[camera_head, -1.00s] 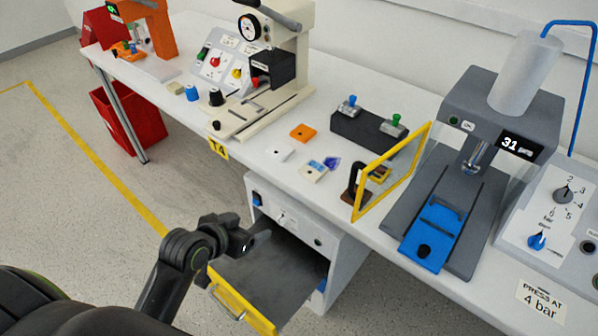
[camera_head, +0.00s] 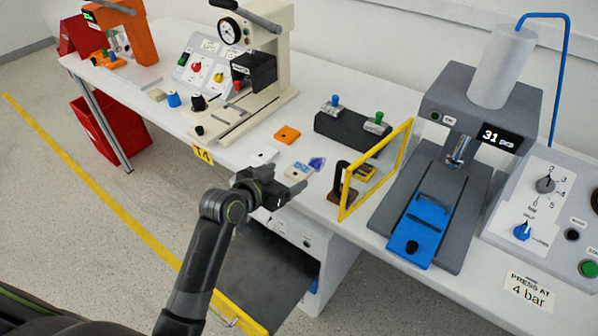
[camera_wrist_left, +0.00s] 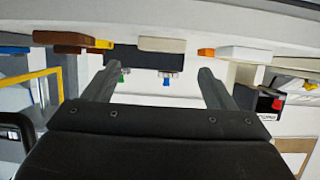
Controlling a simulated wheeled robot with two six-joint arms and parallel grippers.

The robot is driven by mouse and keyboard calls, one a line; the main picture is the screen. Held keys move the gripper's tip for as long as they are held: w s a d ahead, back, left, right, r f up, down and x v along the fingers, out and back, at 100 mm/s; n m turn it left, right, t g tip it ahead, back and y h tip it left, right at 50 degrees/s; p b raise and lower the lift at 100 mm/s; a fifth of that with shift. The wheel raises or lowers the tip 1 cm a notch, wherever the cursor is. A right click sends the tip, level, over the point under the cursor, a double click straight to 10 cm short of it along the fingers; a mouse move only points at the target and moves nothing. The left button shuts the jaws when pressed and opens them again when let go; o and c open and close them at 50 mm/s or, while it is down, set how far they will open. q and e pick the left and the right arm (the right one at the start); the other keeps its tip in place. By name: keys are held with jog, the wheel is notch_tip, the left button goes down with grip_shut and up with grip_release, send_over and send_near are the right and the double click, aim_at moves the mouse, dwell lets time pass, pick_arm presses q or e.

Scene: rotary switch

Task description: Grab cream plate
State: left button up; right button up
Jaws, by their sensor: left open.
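In the left wrist view, a cream plate edge (camera_wrist_left: 162,44) shows between and beyond the fingers. My left gripper (camera_head: 281,186) is open at the bench's front edge, just short of the cream plate and apart from it. In the left wrist view, the open fingers (camera_wrist_left: 157,75) have nothing between them. My right gripper is not in view.
A white plate (camera_head: 263,156) lies to the left, an orange plate (camera_head: 287,135) behind. A purple-blue piece (camera_head: 317,163) lies close to the cream plate's right. A yellow frame (camera_head: 376,168) stands further right. An open drawer (camera_head: 262,270) sits below the arm.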

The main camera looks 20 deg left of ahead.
aim_at(299, 170)
pick_arm(q)
jog(key=shift+x, duration=2.75)
jog(key=shift+f, duration=0.15)
jog(key=shift+a, duration=0.1)
jog(key=c, duration=1.1)
